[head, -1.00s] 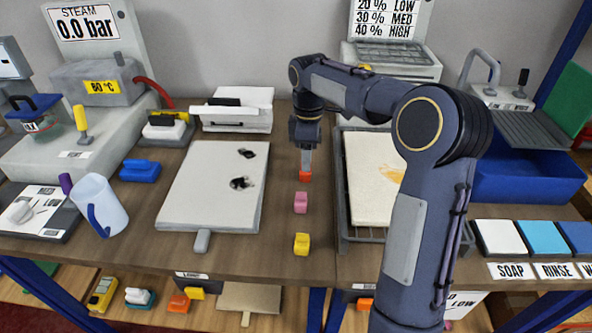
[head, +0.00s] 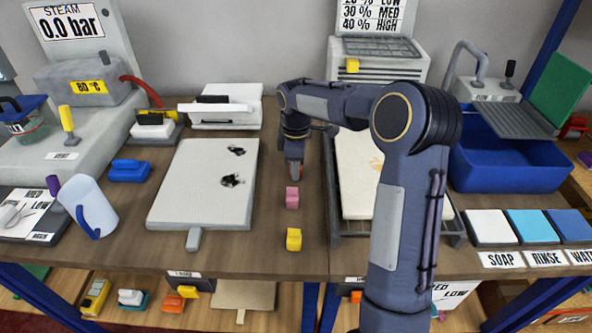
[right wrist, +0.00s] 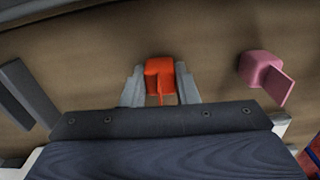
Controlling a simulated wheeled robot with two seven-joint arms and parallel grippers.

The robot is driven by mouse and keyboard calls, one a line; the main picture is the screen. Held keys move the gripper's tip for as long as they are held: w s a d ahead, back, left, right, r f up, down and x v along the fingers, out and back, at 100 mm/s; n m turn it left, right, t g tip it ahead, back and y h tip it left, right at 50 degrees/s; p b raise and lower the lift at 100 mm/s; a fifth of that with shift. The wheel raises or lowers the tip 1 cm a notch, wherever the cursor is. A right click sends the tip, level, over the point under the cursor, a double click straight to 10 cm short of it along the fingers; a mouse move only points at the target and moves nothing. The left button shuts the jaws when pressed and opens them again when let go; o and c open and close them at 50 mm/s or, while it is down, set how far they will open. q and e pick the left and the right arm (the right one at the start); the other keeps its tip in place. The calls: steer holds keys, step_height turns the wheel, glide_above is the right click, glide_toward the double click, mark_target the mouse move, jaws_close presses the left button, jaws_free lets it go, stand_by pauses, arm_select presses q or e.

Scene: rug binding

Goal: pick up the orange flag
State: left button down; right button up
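The orange flag (right wrist: 160,72) shows in the right wrist view between the two fingers of my right gripper (right wrist: 160,82). One finger lies close along each side of it; whether both press on it I cannot tell. In the head view my right gripper (head: 295,172) is low over the table, and only a sliver of orange shows at its fingertips. A pink flag (head: 292,198) stands just in front of it, and in the right wrist view the pink flag (right wrist: 265,72) is to the right, apart from the fingers. My left gripper is not in view.
A yellow flag (head: 294,239) stands nearer the table's front edge. A white board (head: 205,190) lies to the left. A rack with a pale slab (head: 360,190) is close on the right, partly behind my right arm. A blue basin (head: 510,165) is farther right.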

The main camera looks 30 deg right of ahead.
steer(key=c, duration=0.4)
steer(key=shift+r, duration=0.1)
